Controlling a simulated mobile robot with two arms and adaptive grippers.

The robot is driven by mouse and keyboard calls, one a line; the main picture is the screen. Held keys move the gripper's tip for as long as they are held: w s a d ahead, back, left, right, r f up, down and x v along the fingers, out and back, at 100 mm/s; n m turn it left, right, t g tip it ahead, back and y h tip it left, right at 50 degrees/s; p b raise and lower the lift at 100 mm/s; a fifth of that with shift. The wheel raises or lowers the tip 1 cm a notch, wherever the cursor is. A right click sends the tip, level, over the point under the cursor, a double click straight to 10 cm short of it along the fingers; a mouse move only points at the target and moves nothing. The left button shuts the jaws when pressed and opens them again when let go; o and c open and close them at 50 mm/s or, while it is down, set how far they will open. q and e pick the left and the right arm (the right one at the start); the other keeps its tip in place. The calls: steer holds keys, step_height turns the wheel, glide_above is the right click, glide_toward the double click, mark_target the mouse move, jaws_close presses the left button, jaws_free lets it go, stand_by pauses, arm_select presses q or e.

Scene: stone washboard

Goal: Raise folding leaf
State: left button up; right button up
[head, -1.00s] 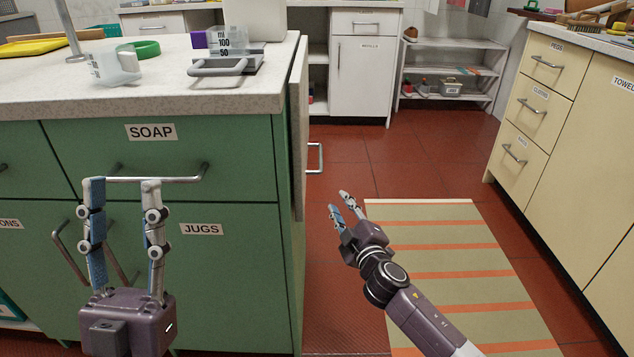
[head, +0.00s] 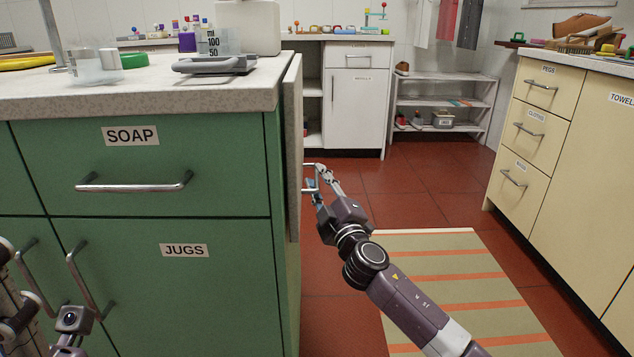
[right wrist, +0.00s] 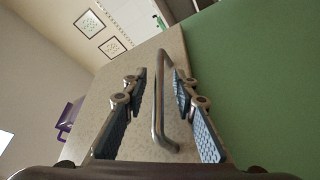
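The folding leaf (head: 292,150) is a speckled stone panel hanging upright down the right side of the green counter. It fills the middle of the right wrist view (right wrist: 110,80). A metal bar handle (right wrist: 158,100) stands out from its face. My right gripper (head: 319,177) is at this handle. In the right wrist view its two padded fingers (right wrist: 160,110) are spread on either side of the bar, which lies nearer the right finger. Whether a finger touches it I cannot tell. My left gripper (head: 70,322) is partly cut off at the lower left; its fingers are unclear.
A striped mat (head: 450,280) lies on the red floor. Cream drawers (head: 535,125) stand at the right. The aisle between is open.

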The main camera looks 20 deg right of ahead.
steer(key=shift+w+r, duration=0.1)
steer(key=shift+w, duration=0.35)
jaws_close()
